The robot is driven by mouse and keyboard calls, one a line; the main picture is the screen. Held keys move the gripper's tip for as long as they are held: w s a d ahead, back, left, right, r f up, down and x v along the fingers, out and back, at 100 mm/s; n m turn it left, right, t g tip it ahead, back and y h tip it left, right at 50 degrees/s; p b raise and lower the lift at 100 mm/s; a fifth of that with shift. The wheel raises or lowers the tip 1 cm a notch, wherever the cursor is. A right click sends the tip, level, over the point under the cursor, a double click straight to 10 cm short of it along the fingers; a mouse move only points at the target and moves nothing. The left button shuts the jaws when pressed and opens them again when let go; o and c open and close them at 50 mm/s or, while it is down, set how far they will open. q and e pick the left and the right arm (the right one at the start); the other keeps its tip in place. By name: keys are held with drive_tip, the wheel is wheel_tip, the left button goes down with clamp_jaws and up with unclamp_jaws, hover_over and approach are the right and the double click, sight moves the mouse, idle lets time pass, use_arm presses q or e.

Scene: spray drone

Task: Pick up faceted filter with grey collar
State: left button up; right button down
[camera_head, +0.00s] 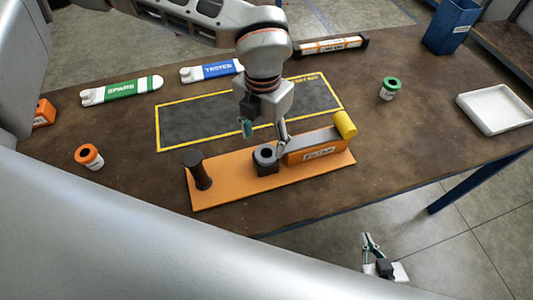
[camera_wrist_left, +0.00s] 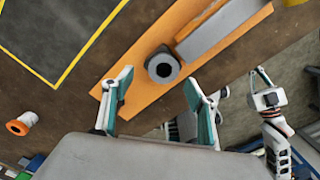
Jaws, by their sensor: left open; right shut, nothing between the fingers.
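A dark grey ring-shaped collar with a round opening (camera_head: 265,155), which looks like the grey-collared filter, sits upright on the orange base (camera_head: 230,188). My left gripper (camera_head: 263,130) is open above the collar, one finger to each side in the picture. In the left wrist view my left fingertips (camera_wrist_left: 157,82) are apart and empty, with the collar lying between and slightly beyond them. My right gripper (camera_head: 370,245) is shut and empty, beyond the table's front edge.
The base carries a black post (camera_head: 196,170) and a labelled block (camera_head: 315,146) with a yellow knob (camera_head: 345,125), close beside the collar. An orange-collared filter (camera_head: 90,157) and green-collared filter (camera_head: 389,88) stand apart. A white tray (camera_head: 498,108) lies right. The yellow-edged mat (camera_head: 190,120) is clear.

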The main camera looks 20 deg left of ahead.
sight(267, 153)
use_arm(q)
drive_tip(key=f, duration=0.4)
drive_tip(key=shift+d+f+p, duration=0.2)
drive_tip(key=shift+d+p, duration=0.15)
drive_tip(key=shift+d, duration=0.05)
drive_tip(key=shift+f, duration=0.5)
drive_tip(key=c, duration=1.2)
